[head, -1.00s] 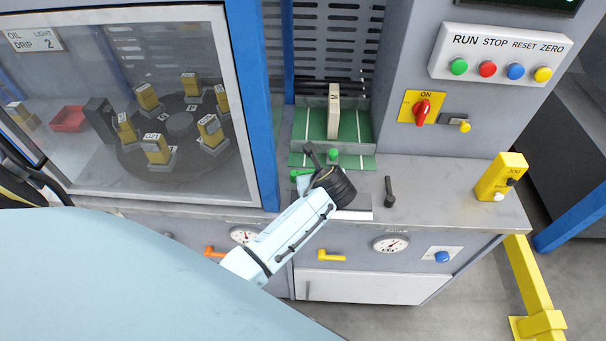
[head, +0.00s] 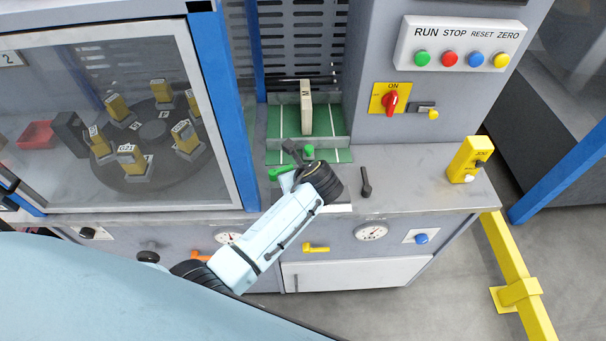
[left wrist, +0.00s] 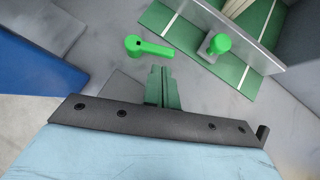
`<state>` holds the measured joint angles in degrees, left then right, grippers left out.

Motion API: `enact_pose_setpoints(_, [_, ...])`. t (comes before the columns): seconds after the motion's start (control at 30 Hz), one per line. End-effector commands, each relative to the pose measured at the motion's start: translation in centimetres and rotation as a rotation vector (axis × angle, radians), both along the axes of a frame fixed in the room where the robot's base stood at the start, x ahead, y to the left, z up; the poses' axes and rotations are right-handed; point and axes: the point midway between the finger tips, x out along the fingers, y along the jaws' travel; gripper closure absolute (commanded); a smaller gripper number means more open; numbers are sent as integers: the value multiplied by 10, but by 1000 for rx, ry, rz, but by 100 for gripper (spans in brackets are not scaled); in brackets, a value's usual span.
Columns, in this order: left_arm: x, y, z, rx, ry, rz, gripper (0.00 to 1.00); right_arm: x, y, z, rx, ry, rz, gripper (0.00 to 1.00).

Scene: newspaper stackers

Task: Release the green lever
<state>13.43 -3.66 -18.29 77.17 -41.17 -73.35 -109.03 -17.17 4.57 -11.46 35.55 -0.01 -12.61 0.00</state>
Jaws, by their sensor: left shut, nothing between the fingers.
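The green lever (head: 279,174) is on the grey bench top, in front of the green striped plate (head: 283,121). In the left wrist view the green lever (left wrist: 150,48) shows whole, its round hub to the left and its arm pointing right. My left gripper (head: 293,154) is over the bench beside the lever. In the left wrist view the fingers of my left gripper (left wrist: 163,85) are shut with nothing between them. Their tips appear just short of the lever's arm, and I cannot tell whether they touch it. My right gripper is not in view.
A green knob (head: 310,152) stands just right of the lever, also in the left wrist view (left wrist: 219,43). A black lever (head: 366,182) stands farther right. An upright pale block (head: 306,107) is on the green plate. A blue post (head: 222,105) stands left.

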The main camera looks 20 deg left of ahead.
Motion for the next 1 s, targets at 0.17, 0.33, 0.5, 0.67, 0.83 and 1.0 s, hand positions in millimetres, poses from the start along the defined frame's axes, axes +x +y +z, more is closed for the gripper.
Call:
enact_pose_setpoints(0.17, [-20,-24,32,-4,-2,-4,100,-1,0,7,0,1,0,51])
enact_pose_setpoints(0.33, [-38,-41,56,-2,-2,-3,100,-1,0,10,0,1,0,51])
enact_pose_setpoints(0.5, [-48,-52,71,-1,-1,-3,100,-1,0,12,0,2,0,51])
enact_pose_setpoints(0.67, [-52,-56,76,0,-1,-2,100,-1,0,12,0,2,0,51])
enact_pose_setpoints(0.83, [-52,-56,76,0,-1,-2,100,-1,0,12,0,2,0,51])
enact_pose_setpoints(1.0, [-53,-55,74,-7,-1,3,100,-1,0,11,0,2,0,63])
